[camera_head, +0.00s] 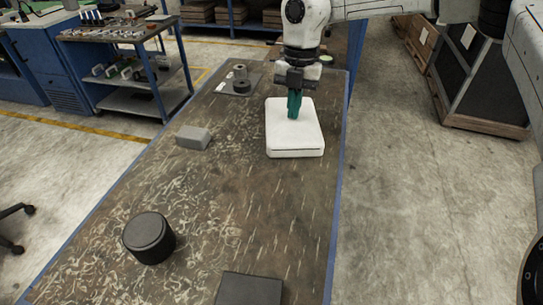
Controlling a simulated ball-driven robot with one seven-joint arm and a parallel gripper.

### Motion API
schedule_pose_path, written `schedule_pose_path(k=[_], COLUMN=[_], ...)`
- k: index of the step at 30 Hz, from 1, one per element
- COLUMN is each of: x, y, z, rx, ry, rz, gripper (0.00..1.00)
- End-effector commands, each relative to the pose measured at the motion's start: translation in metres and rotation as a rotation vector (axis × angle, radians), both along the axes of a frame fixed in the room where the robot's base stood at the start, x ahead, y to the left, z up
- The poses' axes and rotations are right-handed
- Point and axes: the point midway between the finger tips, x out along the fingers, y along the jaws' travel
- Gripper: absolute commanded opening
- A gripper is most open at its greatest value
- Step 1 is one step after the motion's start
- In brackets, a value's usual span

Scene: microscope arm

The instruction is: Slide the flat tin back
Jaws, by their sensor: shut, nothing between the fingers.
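A flat white tin (296,139) with rounded corners lies on the worktable (215,215), near its far right edge. My gripper (294,115) points straight down over the tin, with its teal fingers together and nothing between them. The fingertips appear at the tin's top face, around its middle. I cannot tell whether they touch it. The fingers hide a small part of the tin's top.
A grey block (193,137) lies left of the tin. Small dark round parts (241,83) stand on a dark plate behind it. A black round container (149,237) and a dark box (249,289) are nearer. The table right of the tin is narrow.

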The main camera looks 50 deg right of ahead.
Motion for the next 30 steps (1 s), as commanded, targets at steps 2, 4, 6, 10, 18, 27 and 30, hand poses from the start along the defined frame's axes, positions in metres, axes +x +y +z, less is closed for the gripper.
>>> schedule_pose_path(k=[2,4,6,10,18,27,30], x=[-0.004,-0.004,-0.003,0.005,0.020,0.036,0.040], y=[-0.004,-0.004,-0.003,-0.002,-0.040,-0.084,-0.095], z=[0.002,0.006,0.005,0.007,0.005,0.006,0.007], rx=[-0.007,-0.007,-0.006,-0.006,-0.006,-0.006,-0.006], ry=[0.011,0.011,0.010,0.008,0.005,0.006,0.005], rz=[-0.004,-0.004,-0.002,0.001,-0.004,-0.002,-0.001], gripper=[0.00,0.00,0.00,0.00,0.00,0.00,0.00])
